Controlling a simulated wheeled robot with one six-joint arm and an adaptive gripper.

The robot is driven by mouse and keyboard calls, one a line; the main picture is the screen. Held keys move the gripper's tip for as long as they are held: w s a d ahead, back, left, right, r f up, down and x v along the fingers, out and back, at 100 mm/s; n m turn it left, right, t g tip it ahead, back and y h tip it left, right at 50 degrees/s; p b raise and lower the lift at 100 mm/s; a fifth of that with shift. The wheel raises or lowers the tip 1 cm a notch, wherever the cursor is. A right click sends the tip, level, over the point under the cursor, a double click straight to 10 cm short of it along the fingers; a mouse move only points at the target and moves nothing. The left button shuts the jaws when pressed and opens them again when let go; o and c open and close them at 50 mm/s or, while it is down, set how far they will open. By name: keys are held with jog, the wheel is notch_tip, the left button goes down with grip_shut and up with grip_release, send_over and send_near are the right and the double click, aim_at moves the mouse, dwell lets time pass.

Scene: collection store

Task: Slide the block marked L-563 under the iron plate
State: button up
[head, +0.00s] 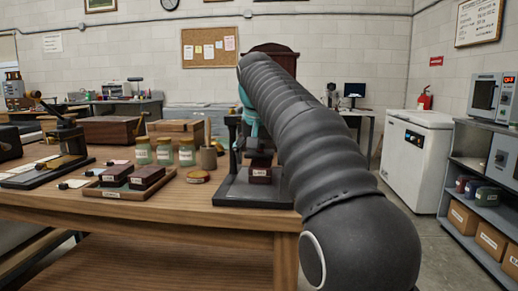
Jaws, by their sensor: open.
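A dark red-brown block with a pale label (260,173) sits on the dark base (240,192) of a press at the table's right end. A dark part is just above this block; I cannot tell whether it touches. Two similar labelled blocks (116,175) (147,177) lie in a shallow wooden tray (112,193) to the left. The labels are too small to read, so I cannot tell which is L-563.
Several lidded jars (165,152), a small cup (208,159) and a round tin (198,177) stand between tray and press. A black lever device (65,140) is at the left. Wooden boxes (176,130) stand behind. The table's front strip (190,212) is bare.

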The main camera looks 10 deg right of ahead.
aim_at(261, 170)
jog(key=shift+x, duration=1.4)
jog(key=c, duration=1.3)
